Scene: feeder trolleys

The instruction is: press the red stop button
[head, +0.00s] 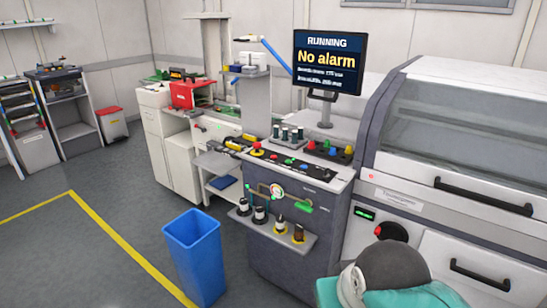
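A red mushroom-shaped button (257,150) on a yellow base sits at the left end of the sloped control panel (318,172) on the dark grey console. It looks like the stop button, though it is small here. The panel also carries several smaller buttons. A red round part with a black surround (391,231) shows low on the right, in front of the machine; I cannot tell what it belongs to. The monitor (328,62) above the console reads "RUNNING" and "No alarm". My gripper cannot be made out; only rounded grey and teal parts, apparently mine, show at the lower right.
A blue bin (195,257) stands on the floor left of the console. A shelf (272,233) with several reels or nozzles juts from the console front. A large machine with a glass hood (465,125) fills the right. Open floor lies to the left.

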